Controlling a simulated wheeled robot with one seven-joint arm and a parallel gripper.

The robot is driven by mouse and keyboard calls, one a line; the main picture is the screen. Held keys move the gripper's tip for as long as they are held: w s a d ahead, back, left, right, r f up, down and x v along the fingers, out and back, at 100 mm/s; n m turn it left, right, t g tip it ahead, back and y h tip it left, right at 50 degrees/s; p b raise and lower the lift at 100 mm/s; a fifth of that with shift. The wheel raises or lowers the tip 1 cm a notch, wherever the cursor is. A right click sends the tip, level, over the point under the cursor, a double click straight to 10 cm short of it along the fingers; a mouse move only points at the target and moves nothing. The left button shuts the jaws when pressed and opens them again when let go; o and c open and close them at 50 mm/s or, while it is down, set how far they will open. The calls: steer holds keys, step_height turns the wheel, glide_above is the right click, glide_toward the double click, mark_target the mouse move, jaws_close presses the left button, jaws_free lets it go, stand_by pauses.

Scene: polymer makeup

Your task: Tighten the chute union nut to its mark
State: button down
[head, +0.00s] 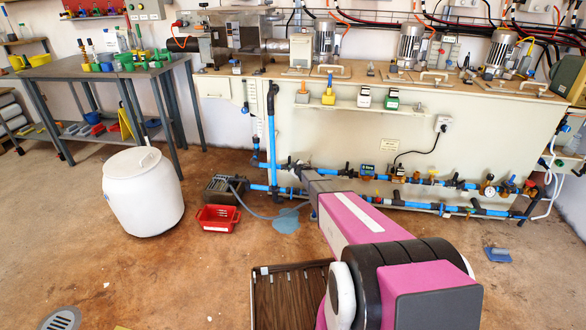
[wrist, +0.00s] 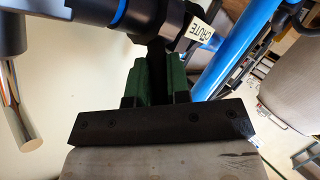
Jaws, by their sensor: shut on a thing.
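In the wrist view, my gripper (wrist: 157,62) has green fingers closed around a dark part at the black pipe fitting, the chute union nut (wrist: 160,20). A pale tag reading "CHUTE" (wrist: 201,30) sits beside the nut on the right. A blue ring (wrist: 118,12) shows on the black fitting to the left. The fingers hide much of the nut, and I cannot make out its mark. In the head view my arm reaches to the low pipework in front of the cream bench, and the fingertips and nut are too small to tell there.
Blue pipes (head: 272,135) rise beside the bench (head: 350,130); one also runs close right of my gripper in the wrist view (wrist: 237,45). A red bin (head: 218,218), a dark box (head: 226,188) and a blue puddle (head: 285,221) lie nearby. A white drum (head: 143,195) stands left.

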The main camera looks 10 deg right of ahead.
steer(key=shift+a, duration=0.1)
steer(key=c, duration=1.1)
jaws_free()
steer(key=shift+s, duration=0.1)
steer(key=v, duration=1)
steer(key=shift+s, duration=0.3)
